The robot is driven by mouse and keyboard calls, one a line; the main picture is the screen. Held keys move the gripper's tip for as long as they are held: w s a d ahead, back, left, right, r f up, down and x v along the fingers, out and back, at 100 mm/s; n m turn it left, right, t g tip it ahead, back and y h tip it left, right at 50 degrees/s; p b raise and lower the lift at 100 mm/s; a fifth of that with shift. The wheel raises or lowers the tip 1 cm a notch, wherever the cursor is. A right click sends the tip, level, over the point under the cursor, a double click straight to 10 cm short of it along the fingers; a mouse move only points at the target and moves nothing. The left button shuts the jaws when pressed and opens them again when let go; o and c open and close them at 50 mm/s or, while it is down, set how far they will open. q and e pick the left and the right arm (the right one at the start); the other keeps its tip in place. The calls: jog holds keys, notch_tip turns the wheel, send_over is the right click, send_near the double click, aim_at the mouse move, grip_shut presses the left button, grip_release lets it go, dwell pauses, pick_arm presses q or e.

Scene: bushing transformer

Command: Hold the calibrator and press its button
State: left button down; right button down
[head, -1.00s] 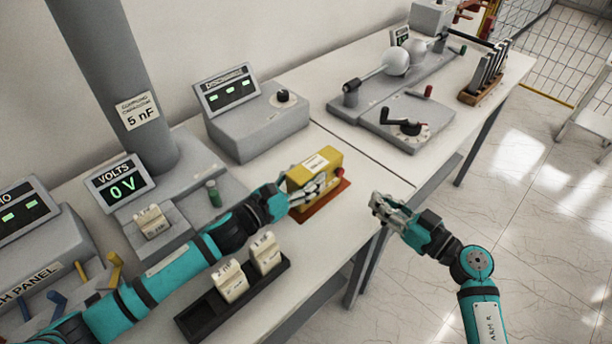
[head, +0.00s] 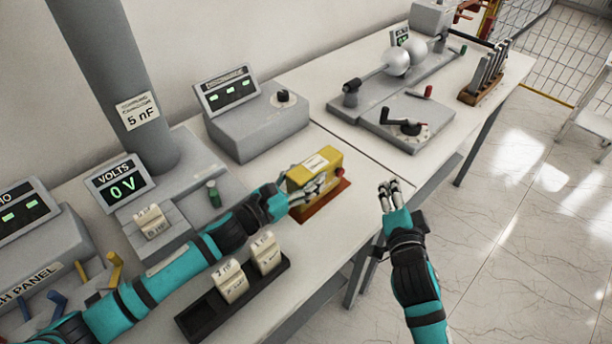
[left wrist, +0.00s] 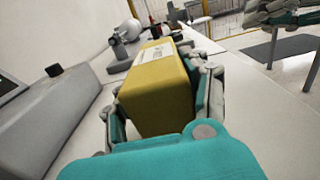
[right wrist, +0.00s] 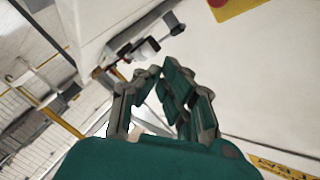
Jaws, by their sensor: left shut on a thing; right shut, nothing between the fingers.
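The calibrator is a yellow box (head: 318,164) with a white label on top, standing on a red mat (head: 318,206) near the table's front edge. My left gripper (head: 312,187) is shut on it; the left wrist view shows the yellow box (left wrist: 158,95) between its fingers. A small red button (head: 340,171) shows on the box's right end. My right gripper (head: 388,189) is shut and empty, to the right of the calibrator and apart from it, fingers pointing away from me. In the right wrist view, a yellow corner with a red spot (right wrist: 217,3) shows at the top edge.
A black tray (head: 205,318) with white blocks lies in front of my left arm. The grey discharge box (head: 258,125) stands behind the calibrator. A grey unit with a crank (head: 408,128) and metal spheres (head: 397,60) stand farther right.

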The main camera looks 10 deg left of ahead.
aim_at(340, 173)
jog(key=shift+s+a+f+m+g, duration=0.15)
jog(key=shift+s+a+f+g, duration=0.15)
jog(key=shift+f, duration=0.15)
jog(key=shift+s+a+f+m+g, duration=0.15)
jog(key=shift+s+a+f+g, duration=0.15)
jog(key=shift+f, duration=0.15)
jog(key=shift+a+f, duration=0.1)
jog(key=shift+a, duration=0.1)
jog(key=shift+w+a, duration=0.9)
jog(key=shift+a, duration=0.2)
jog(key=shift+w+a, duration=0.85)
jog(key=shift+a, duration=0.25)
jog(key=shift+w+a, duration=0.9)
jog(key=shift+a, duration=0.2)
jog(key=shift+w+a, duration=0.25)
jog(key=shift+a, duration=0.15)
